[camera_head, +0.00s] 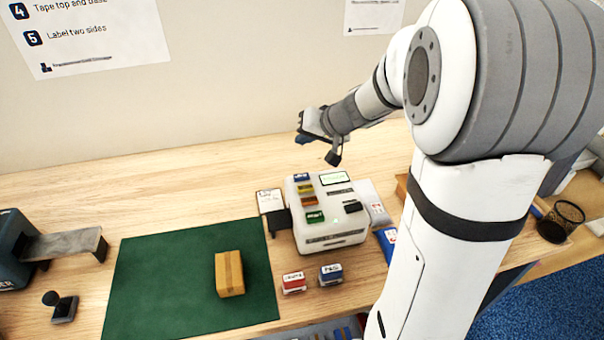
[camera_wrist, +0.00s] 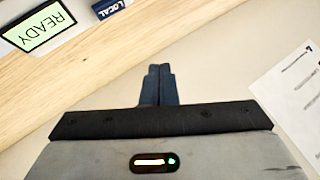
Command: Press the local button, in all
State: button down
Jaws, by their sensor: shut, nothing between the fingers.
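A white label machine (camera_head: 330,236) stands on the wooden bench right of the green mat. The blue LOCAL button (camera_head: 302,177) is at its back left, above a yellow, an orange and a green button. In the wrist view the LOCAL button (camera_wrist: 108,8) is at the top edge, partly cut off. The machine's screen (camera_head: 335,178) reads READY in the wrist view (camera_wrist: 38,28). My gripper (camera_head: 303,139) is shut and empty, above the bench behind the machine and apart from the button. Its closed fingers (camera_wrist: 159,72) show in the wrist view.
A small carton (camera_head: 229,273) lies on the green mat (camera_head: 160,285). Red (camera_head: 293,283) and blue (camera_head: 330,275) stamps stand in front of the machine. A small dark stand (camera_head: 272,208) adjoins its left side. The wall (camera_head: 240,70) rises behind the bench.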

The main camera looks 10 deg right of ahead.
jog(key=shift+f, duration=0.15)
jog(key=b, duration=0.6)
send_over(304, 178)
notch_tip(304, 178, down, 8)
jog(key=shift+r, duration=0.1)
jog(key=shift+f+b, duration=0.4)
jog(key=shift+b, duration=0.2)
jog(key=shift+f, duration=0.15)
dwell(1.1)
jog(key=shift+f+b, duration=0.3)
jog(key=shift+b, duration=0.5)
jog(key=shift+f+b, duration=0.45)
jog(key=shift+b, duration=0.3)
dwell(0.4)
jog(key=shift+r, duration=0.1)
jog(key=shift+r+p, duration=0.4)
jog(key=shift+r, duration=0.4)
jog(key=shift+r, duration=0.15)
